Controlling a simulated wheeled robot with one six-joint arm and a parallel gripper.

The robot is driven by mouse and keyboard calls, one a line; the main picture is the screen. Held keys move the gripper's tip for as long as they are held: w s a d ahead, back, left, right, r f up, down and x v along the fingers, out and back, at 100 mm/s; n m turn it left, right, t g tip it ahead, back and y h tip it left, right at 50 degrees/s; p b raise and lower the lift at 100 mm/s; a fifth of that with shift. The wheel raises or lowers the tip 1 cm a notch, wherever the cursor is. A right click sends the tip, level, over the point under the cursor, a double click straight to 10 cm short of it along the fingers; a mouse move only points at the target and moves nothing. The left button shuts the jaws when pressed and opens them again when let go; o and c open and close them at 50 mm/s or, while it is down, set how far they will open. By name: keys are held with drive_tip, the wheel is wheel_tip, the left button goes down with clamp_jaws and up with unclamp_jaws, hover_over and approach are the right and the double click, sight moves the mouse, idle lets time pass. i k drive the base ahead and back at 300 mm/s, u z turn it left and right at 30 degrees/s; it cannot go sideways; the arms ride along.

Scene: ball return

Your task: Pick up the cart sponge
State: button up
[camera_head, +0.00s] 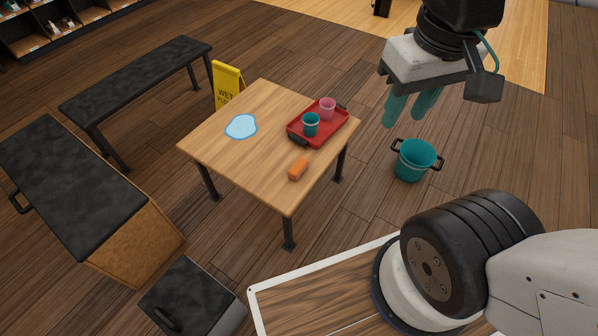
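An orange block that looks like a sponge (299,169) lies near the front right edge of the wooden table (240,165). No other sponge shows, and I cannot tell whether this one is the cart sponge. My gripper (406,117) hangs at the upper right, to the right of the table and well apart from the orange block. Its two teal fingers point down with a gap between them, and nothing shows between them.
A red tray (324,139) with a teal cup (311,124) and a pink cup (328,108) is on the table. A blue puddle (240,126) lies left. A teal bucket (416,160) stands right; a yellow sign (228,84) and dark bench (140,75) stand behind.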

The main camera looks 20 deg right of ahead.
sight(297, 170)
drive_tip(key=k, duration=1.25)
drive_tip(key=z, duration=0.5)
drive_tip(key=i, duration=0.5)
drive_tip(key=z, duration=0.45)
drive_tip(key=i, duration=1.25)
drive_tip(key=u, duration=1.15)
drive_tip(key=i, duration=0.35)
drive_tip(key=u, duration=0.4)
